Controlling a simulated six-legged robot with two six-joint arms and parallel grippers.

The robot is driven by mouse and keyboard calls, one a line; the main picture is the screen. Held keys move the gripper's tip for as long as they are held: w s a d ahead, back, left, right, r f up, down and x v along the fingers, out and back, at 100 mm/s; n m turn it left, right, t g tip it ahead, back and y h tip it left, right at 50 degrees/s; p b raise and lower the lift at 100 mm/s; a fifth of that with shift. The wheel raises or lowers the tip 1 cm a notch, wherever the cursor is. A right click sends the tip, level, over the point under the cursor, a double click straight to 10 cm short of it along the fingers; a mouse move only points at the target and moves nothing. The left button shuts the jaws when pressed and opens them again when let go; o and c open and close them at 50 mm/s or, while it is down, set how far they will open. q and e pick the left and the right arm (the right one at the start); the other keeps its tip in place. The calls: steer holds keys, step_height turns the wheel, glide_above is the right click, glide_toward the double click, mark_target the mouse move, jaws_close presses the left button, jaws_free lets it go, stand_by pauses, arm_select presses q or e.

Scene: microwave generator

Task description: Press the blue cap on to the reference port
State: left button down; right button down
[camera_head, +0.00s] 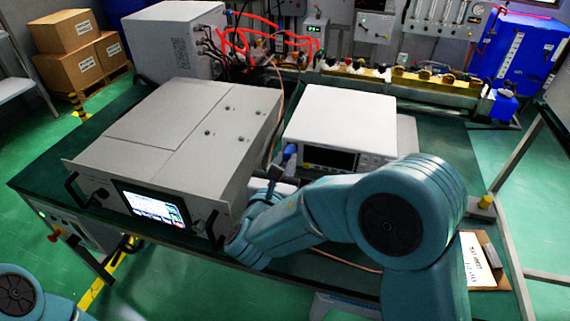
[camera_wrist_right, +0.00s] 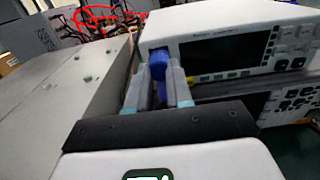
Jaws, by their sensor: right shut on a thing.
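My right gripper (camera_head: 279,171) reaches in between the large grey unit and the white instrument. It is shut on the blue cap (camera_head: 290,149), which sticks out past the fingertips. In the right wrist view the blue cap (camera_wrist_right: 158,58) sits between the two fingers (camera_wrist_right: 160,88), in front of the left end of the white instrument's front panel (camera_wrist_right: 215,57). I cannot tell whether the cap touches the panel. The reference port cannot be made out, perhaps hidden behind the cap. My left gripper is not in view.
The large grey unit (camera_head: 190,130) with a lit screen (camera_head: 152,204) stands close to the left of the gripper. The white instrument (camera_head: 340,119) rests on another device. Red cables (camera_head: 262,38) and a row of valves (camera_head: 400,78) lie behind. Dark green bench (camera_head: 440,140) shows at right.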

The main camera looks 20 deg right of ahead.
steer(key=shift+w+d, duration=0.2)
steer(key=shift+w, duration=0.15)
stand_by(0.4)
steer(key=c, duration=0.9)
jaws_free()
steer(key=shift+c, duration=0.2)
steer(key=b+v, duration=0.2)
steer(key=v, duration=1.4)
steer(key=shift+a, duration=0.15)
steer(key=shift+s+a, duration=0.1)
steer(key=shift+s, duration=0.05)
